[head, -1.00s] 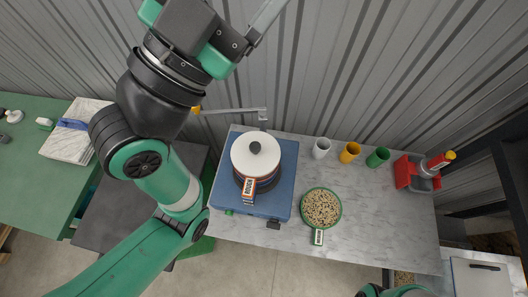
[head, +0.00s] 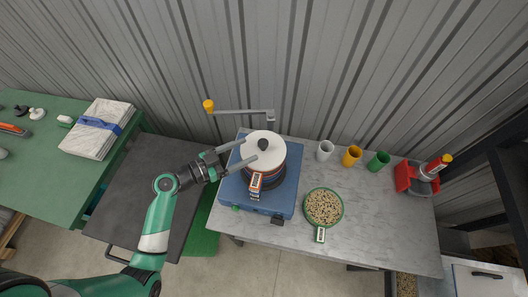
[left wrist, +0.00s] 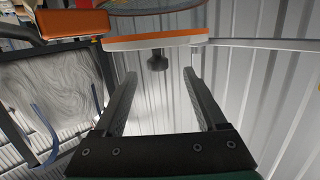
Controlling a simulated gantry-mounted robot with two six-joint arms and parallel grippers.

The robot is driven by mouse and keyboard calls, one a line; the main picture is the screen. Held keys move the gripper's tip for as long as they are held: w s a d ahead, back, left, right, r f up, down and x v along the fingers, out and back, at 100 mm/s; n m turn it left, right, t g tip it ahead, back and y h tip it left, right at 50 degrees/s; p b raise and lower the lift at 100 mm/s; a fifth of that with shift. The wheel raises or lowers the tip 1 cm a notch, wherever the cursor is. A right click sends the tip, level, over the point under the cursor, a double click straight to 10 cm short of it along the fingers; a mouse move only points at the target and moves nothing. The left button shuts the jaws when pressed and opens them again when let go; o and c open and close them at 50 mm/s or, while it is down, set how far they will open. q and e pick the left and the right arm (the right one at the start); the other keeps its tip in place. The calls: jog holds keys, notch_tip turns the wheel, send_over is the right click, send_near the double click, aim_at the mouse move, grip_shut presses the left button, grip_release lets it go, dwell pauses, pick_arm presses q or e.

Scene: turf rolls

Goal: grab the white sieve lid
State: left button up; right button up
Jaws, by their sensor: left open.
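The white sieve lid (head: 270,154), round with a black knob (head: 263,144), sits on top of a sieve stack (head: 264,178) on a blue machine (head: 232,188). My left gripper (head: 251,148) comes in from the left, open and empty, its fingertips over the lid's left part near the knob. My right gripper is out of view.
A metal arm with a yellow knob (head: 208,105) extends behind the stack. A green-rimmed sieve of grains (head: 323,207) lies at front right.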

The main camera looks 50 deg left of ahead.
aim_at(271, 144)
pick_arm(q)
jog(key=w+b, duration=0.1)
jog(key=w+f+b, duration=0.1)
jog(key=b, duration=0.1)
jog(key=shift+w+d+f, duration=0.2)
jog(key=shift+w+d, duration=0.1)
jog(key=shift+d, duration=0.05)
jog(key=shift+w+d+r+p, duration=0.1)
jog(key=shift+w+r+p, duration=0.35)
jog(key=shift+w+p, duration=0.2)
jog(key=shift+x, duration=3.1)
jog(key=shift+s+d+f, duration=0.1)
jog(key=shift+d+f, duration=0.05)
grip_shut()
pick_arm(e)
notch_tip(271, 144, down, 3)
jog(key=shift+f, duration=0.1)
